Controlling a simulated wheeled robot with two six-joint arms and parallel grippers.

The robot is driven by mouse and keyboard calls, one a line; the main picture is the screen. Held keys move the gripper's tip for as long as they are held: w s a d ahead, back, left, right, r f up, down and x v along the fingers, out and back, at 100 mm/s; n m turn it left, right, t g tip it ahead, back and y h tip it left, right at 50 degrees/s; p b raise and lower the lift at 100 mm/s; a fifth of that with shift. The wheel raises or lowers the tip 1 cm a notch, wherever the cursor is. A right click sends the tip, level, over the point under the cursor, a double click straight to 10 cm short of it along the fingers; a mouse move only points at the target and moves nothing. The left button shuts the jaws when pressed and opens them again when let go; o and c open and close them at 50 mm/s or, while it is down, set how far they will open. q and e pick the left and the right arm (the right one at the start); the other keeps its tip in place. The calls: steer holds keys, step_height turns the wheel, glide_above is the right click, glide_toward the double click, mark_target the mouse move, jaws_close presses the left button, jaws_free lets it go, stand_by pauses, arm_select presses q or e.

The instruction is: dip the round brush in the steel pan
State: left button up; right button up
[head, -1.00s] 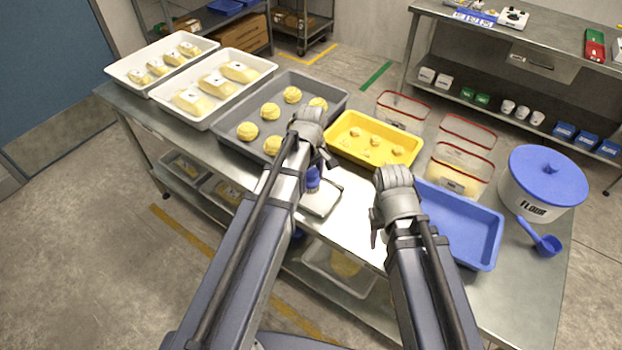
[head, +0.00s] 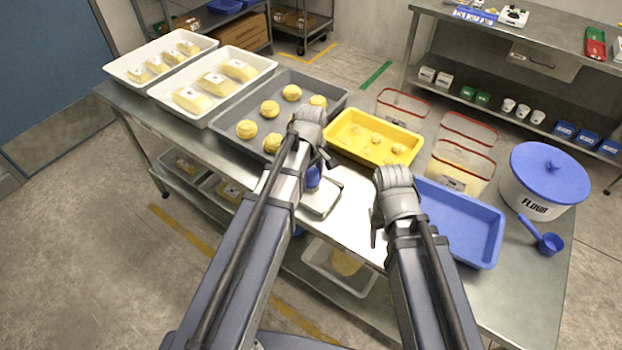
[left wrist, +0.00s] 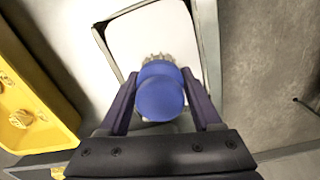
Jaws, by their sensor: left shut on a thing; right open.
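The round brush (left wrist: 160,92) has a blue handle and pale bristles. My left gripper (left wrist: 158,104) is shut on its handle. The blue handle also shows below that gripper in the head view (head: 313,176). The steel pan (left wrist: 128,40) is a shallow rectangle with a white inside, and it lies on the table near its front edge in the head view (head: 328,196). The brush is over the pan's near part in the left wrist view; whether the bristles touch the white inside I cannot tell. My right gripper (head: 376,230) is open and empty, right of the pan.
A yellow tray (head: 345,150) with dough pieces stands behind the pan. A grey tray (head: 225,130) of dough balls is at left, a blue tray (head: 485,258) at right. A white flour tub (head: 520,200) with a blue lid and a blue scoop (head: 548,243) are further right.

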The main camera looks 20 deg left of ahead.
mark_target(311, 171)
arm_select(q)
steer(key=shift+s+f+b, duration=0.1)
steer(key=shift+f+b, duration=0.35)
steer(key=shift+f, duration=0.05)
arm_select(e)
steer(key=shift+f, duration=0.5)
stand_by(0.8)
arm_select(q)
step_height(311, 171, up, 7)
steer(key=p, duration=0.7)
arm_select(e)
step_height(311, 171, up, 7)
